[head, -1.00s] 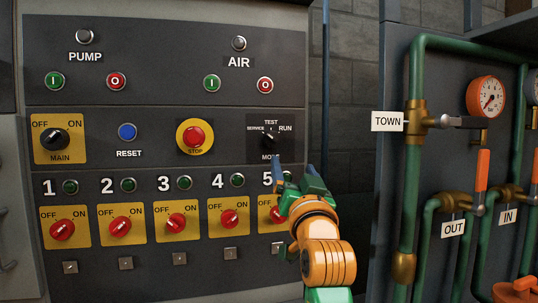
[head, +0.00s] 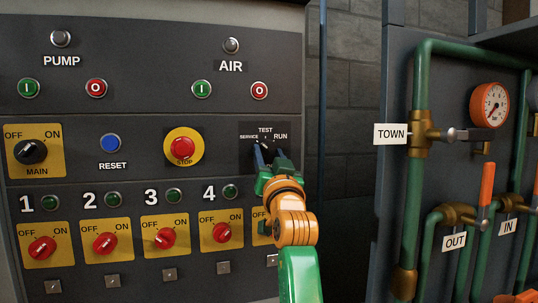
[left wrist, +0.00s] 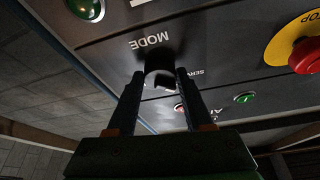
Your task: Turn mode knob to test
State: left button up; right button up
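The mode knob (head: 264,146) is black and sits on a dark plate marked SERVICE, TEST and RUN at the right of the blue-grey panel. Its pointer seems to lean up-left towards SERVICE, but my gripper partly hides it. My left gripper (head: 269,156) is at the knob, with its fingers apart and pointing at the panel. In the left wrist view the dark knob (left wrist: 158,62) shows at and between the open fingertips (left wrist: 162,80). I cannot tell whether they touch it. My right gripper is not in view.
The red STOP button (head: 182,149) on its yellow plate is left of the knob. A row of red OFF/ON switches (head: 165,238) lies below; my arm partly covers the rightmost. Green pipes (head: 413,190) and a gauge (head: 490,105) stand at the right.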

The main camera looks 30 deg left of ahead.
pick_arm(q)
grip_shut()
jog(key=m, duration=0.2)
jog(key=m+t+h, duration=0.1)
jog(key=m, duration=0.1)
jog(key=shift+s+a+r+h+p, duration=0.15)
jog(key=shift+h+p, duration=0.15)
jog(key=shift+p, duration=0.1)
jog(key=m+h, duration=0.1)
jog(key=m+p, duration=0.1)
jog(key=m, duration=0.1)
jog(key=shift+s+a+r+m+t+h, duration=0.1)
jog(key=shift+r+m+t+h, duration=0.05)
jog(key=shift+m+t+h, duration=0.2)
jog(key=m+p, duration=0.1)
jog(key=m+h+p, duration=0.1)
jog(key=m, duration=0.1)
jog(key=shift+r+m+h+p, duration=0.15)
jog(key=shift+m+h+p, duration=0.1)
jog(key=shift+p, duration=0.05)
jog(key=shift+s+m+h+p, duration=0.1)
jog(key=shift+m+h+p, duration=0.5)
jog(key=shift+m, duration=0.4)
